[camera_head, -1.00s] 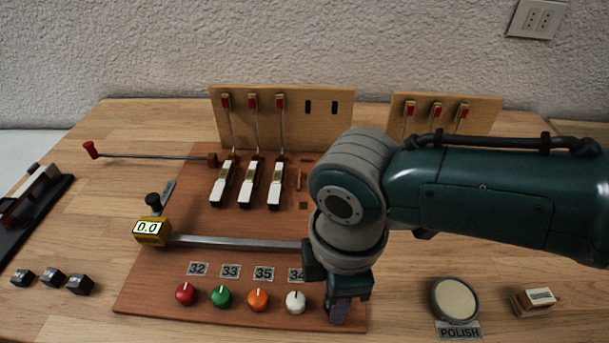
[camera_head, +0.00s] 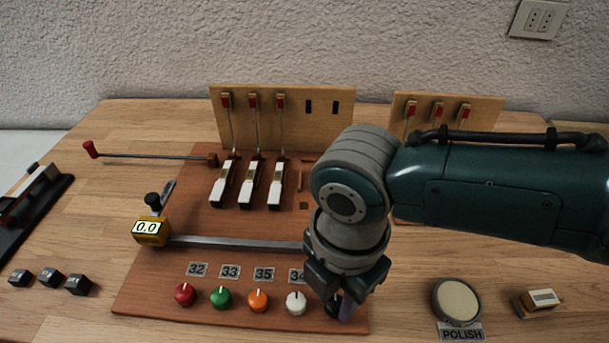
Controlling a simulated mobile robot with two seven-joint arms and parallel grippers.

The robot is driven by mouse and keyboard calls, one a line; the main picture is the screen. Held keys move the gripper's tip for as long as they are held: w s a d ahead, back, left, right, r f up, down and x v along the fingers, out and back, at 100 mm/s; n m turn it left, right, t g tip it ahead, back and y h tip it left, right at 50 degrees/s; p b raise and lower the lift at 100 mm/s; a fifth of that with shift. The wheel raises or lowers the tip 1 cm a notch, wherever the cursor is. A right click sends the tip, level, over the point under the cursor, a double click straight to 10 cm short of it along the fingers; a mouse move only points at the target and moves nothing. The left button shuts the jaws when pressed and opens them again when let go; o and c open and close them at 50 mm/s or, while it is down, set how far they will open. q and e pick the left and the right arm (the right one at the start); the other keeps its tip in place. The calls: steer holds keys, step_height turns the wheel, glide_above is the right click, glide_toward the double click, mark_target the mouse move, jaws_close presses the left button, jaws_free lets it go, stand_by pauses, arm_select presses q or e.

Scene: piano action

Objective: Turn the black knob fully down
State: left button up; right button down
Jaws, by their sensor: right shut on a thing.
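My right gripper (camera_head: 338,306) points down at the right end of the row of knobs on the reddish-brown board (camera_head: 150,290). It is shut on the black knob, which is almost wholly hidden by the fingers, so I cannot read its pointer. To its left in the row are the white knob (camera_head: 296,303), the orange knob (camera_head: 258,300), the green knob (camera_head: 221,298) and the red knob (camera_head: 185,295). My left gripper is not in view.
A yellow gauge (camera_head: 151,232) reading 0.0 sits at the left end of a metal rail (camera_head: 240,243). Several white-topped keys (camera_head: 249,187) stand behind it. A round polish pad (camera_head: 456,302) and a small block (camera_head: 537,302) lie to the right.

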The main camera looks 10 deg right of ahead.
mark_target(335, 302)
steer(key=shift+a+r, duration=0.1)
stand_by(0.3)
steer(key=c, duration=0.9)
jaws_free()
step_height(335, 302, up, 10)
steer(key=p, duration=0.2)
